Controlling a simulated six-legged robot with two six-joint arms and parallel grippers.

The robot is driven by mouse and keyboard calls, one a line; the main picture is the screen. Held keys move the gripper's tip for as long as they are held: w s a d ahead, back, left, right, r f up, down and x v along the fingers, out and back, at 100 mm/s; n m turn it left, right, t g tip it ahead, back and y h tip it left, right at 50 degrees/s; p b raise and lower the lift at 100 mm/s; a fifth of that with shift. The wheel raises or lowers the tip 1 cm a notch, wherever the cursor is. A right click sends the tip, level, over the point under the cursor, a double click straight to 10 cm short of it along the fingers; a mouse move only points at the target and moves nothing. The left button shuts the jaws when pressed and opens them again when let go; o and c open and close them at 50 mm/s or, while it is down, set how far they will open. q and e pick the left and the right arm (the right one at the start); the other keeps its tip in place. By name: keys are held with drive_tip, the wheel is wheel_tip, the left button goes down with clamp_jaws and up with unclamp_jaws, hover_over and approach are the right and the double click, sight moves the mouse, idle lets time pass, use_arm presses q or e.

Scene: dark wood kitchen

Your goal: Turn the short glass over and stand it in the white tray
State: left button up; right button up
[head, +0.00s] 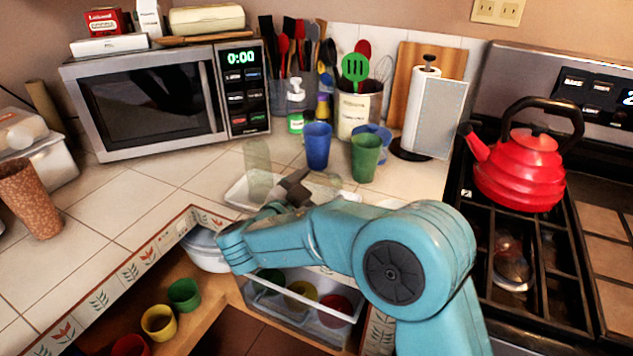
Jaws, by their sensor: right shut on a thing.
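The white tray (238,194) lies on the tiled counter in front of the microwave, partly hidden behind my right arm. My right gripper (299,178) is over the tray, shut on the short glass (325,183). This glass is clear and faint, and its lower part is hard to make out. I cannot tell which way its mouth points or whether it touches the tray. A taller clear glass (257,160) stands upright at the tray's left part. My left gripper is not in view.
A blue cup (317,145) and a green cup (365,157) stand just behind the tray. A paper towel holder (433,115) and a red kettle (520,165) are to the right. An open drawer with cups (325,310) is below.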

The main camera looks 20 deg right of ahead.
drive_tip(key=o, duration=1)
drive_tip(key=shift+f, duration=0.1)
drive_tip(key=shift+a, duration=0.1)
